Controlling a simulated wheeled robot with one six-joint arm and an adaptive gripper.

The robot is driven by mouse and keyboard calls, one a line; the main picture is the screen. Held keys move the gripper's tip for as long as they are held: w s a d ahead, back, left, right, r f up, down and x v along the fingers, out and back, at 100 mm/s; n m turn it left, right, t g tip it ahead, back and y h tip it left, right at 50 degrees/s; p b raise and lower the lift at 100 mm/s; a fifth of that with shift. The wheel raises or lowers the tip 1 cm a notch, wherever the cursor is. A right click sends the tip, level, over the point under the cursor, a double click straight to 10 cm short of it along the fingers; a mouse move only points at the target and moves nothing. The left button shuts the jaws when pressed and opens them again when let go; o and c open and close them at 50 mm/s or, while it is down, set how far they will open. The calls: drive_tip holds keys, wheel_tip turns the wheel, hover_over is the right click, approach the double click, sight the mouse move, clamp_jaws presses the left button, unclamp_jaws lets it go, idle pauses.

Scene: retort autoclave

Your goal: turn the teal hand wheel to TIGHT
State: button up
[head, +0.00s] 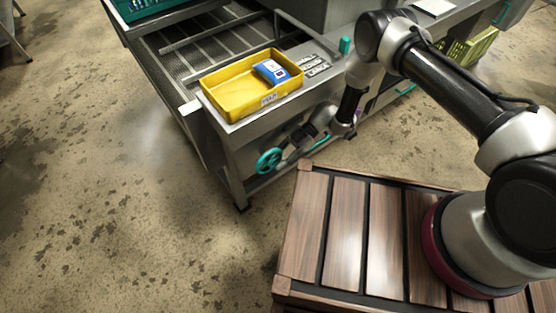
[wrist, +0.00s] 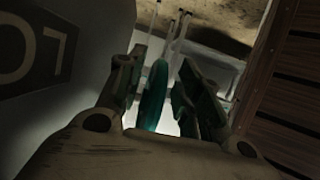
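The teal hand wheel (head: 269,161) sits low at the front end of the steel bench, below the yellow tray. In the wrist view the wheel (wrist: 154,94) shows nearly edge-on between the two fingers. My gripper (head: 293,150) reaches in from the right under the bench top, at the wheel's right side. In the wrist view my gripper (wrist: 162,92) is open, with gaps seen beside the wheel. I cannot tell whether a finger touches the rim. No TIGHT mark is readable in either view.
A yellow tray (head: 235,105) holding a blue packet (head: 270,71) stands on the bench above my gripper. Lettered plates (head: 315,65) lie to its right. A grey surface with a dark lettered sign (wrist: 35,52) is close at left in the wrist view. Floor left of the bench is clear.

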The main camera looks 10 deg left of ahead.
drive_tip(key=shift+s, duration=0.1)
clamp_jaws()
drive_tip(key=shift+a+f, duration=0.1)
drive_tip(key=shift+s+a+f+g+y, duration=0.15)
drive_tip(key=shift+s+f+g+y, duration=0.1)
drive_tip(key=shift+g+y, duration=0.3)
drive_tip(key=shift+s+a+f+g+y, duration=0.1)
drive_tip(key=shift+s+f+g+y, duration=0.15)
drive_tip(key=shift+g+y, duration=0.3)
drive_tip(key=shift+s+a+f+g+y, duration=0.1)
drive_tip(key=shift+s+a+g+y, duration=0.1)
drive_tip(key=shift+g+y, duration=0.3)
drive_tip(key=shift+s+a+f+g+y, duration=0.1)
drive_tip(key=shift+a+g+y, duration=0.15)
drive_tip(key=shift+g, duration=0.45)
